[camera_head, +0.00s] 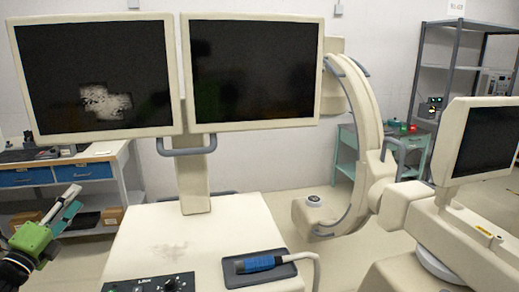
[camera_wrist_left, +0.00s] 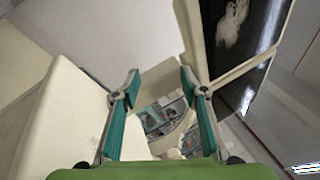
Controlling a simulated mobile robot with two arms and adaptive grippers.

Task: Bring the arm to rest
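My left arm enters the camera_head view at the lower left. Its green gripper (camera_head: 72,203) is held up in the air, left of the cream cart (camera_head: 150,240), pointing up and to the right. In the left wrist view the two teal fingers of this gripper (camera_wrist_left: 158,78) stand apart with nothing held between them, so it is open. The cream cart's surfaces and a dark screen lie beyond the fingers there. Most of the left arm is outside the camera_head view. My right arm and gripper are not in view.
The cart carries two dark monitors (camera_head: 255,70) and a blue-handled probe (camera_head: 258,263) on a grey pad. A C-shaped machine (camera_head: 365,110) and another screen (camera_head: 488,140) stand at the right. A desk with blue drawers (camera_head: 85,172) is behind my left gripper.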

